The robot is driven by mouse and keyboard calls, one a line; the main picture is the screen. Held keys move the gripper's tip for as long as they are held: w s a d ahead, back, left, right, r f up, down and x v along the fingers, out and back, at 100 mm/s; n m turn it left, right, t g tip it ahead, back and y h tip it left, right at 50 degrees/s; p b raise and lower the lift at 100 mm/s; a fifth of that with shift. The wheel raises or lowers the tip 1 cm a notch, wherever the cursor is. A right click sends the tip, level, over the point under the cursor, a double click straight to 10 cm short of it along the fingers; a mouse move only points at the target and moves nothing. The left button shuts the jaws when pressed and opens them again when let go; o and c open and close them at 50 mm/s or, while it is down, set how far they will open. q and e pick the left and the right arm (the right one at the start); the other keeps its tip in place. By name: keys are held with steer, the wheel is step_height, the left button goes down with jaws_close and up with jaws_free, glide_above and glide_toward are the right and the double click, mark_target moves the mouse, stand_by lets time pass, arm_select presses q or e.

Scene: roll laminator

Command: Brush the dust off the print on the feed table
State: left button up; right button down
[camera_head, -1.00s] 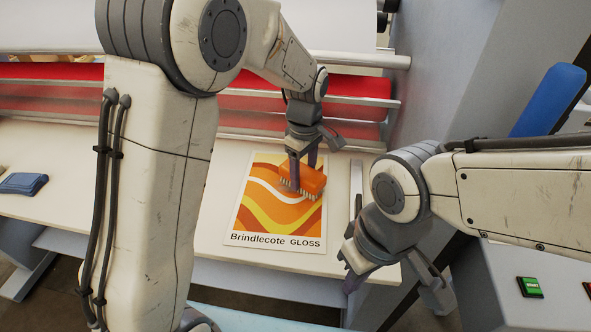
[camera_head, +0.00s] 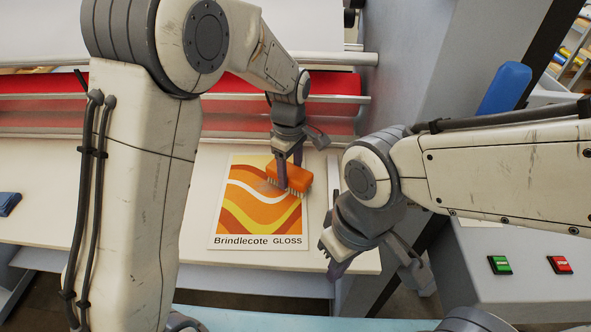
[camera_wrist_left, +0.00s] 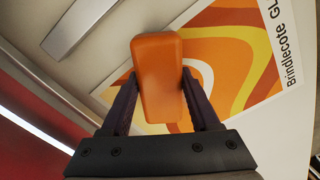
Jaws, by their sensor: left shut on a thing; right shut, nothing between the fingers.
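The print (camera_head: 245,215) lies flat on the pale feed table (camera_head: 190,245), with orange, yellow and white waves and the words "Brindlecote GLOSS". My left gripper (camera_head: 287,172) is shut on an orange brush (camera_head: 297,179) with pale bristles. The brush is at the upper right part of the print, bristles down. I cannot tell whether they touch it. In the left wrist view the brush (camera_wrist_left: 158,75) sits between the fingers over the print (camera_wrist_left: 245,50). No dust can be made out. My right gripper (camera_head: 335,268) is shut and empty, to the right of the print near the table's front edge.
Red rollers (camera_head: 40,110) run behind the feed table. A blue object (camera_head: 8,203) lies at the table's left. A grey wall of the machine (camera_head: 410,70) rises at the right. A green button (camera_head: 500,265) and a red button (camera_head: 560,265) are on a panel at the lower right.

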mark_target(253, 189)
arm_select(q)
steer(key=shift+s+a+r, duration=0.1)
steer(key=shift+s+a, duration=0.05)
steer(key=shift+a, duration=0.85)
steer(key=shift+s+a+f, duration=0.1)
steer(key=shift+s+a, duration=0.15)
steer(key=shift+a, duration=0.9)
steer(key=shift+s+a+f, duration=0.1)
steer(key=shift+s+a, duration=0.1)
steer(key=shift+a, duration=1)
steer(key=shift+s+a, duration=0.25)
steer(key=shift+a, duration=0.9)
